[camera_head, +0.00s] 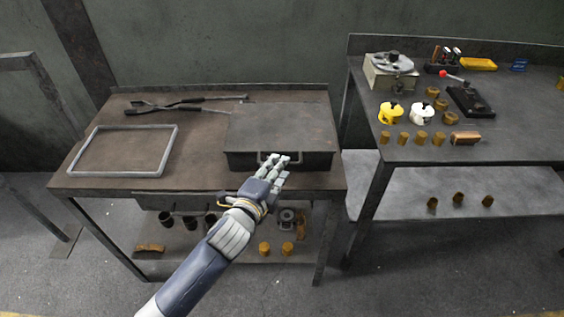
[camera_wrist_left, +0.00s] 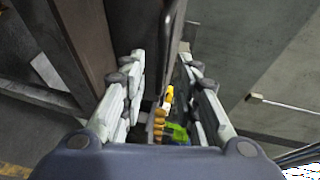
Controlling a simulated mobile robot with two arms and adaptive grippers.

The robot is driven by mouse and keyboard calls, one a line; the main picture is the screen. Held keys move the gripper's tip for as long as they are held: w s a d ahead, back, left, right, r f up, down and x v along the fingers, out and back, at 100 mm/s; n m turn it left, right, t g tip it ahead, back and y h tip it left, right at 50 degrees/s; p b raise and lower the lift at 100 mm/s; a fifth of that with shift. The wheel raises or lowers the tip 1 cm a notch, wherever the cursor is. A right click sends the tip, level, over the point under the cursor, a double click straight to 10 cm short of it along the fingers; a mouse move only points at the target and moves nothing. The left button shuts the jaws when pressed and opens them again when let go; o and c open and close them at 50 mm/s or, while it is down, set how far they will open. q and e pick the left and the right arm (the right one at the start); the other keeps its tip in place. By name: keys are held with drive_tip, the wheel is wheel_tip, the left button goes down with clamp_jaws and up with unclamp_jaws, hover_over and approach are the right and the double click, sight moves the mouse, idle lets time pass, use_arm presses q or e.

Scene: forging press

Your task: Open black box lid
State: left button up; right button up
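The black box (camera_head: 278,140) sits on the right part of the brown-topped table with its flat lid down. A thin handle (camera_head: 264,157) shows on its front side. My left gripper (camera_head: 280,162) reaches up from below to the box's front, right at the handle, and hides part of it. In the left wrist view, the two fingers of my left gripper (camera_wrist_left: 162,62) are spread apart, with a dark surface beyond the gap. I cannot tell whether the fingers touch the handle. My right gripper is out of view.
Left of the box lie tongs (camera_head: 180,105) and a rectangular metal frame (camera_head: 123,151). A second table (camera_head: 500,146) at right holds a yellow pot (camera_head: 390,113), a white pot (camera_head: 422,113) and several brown cylinders. A lower shelf under the box's table holds small parts.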

use_arm(q)
drive_tip(key=shift+x, duration=1.6)
drive_tip(key=shift+c, duration=0.3)
clamp_jaws()
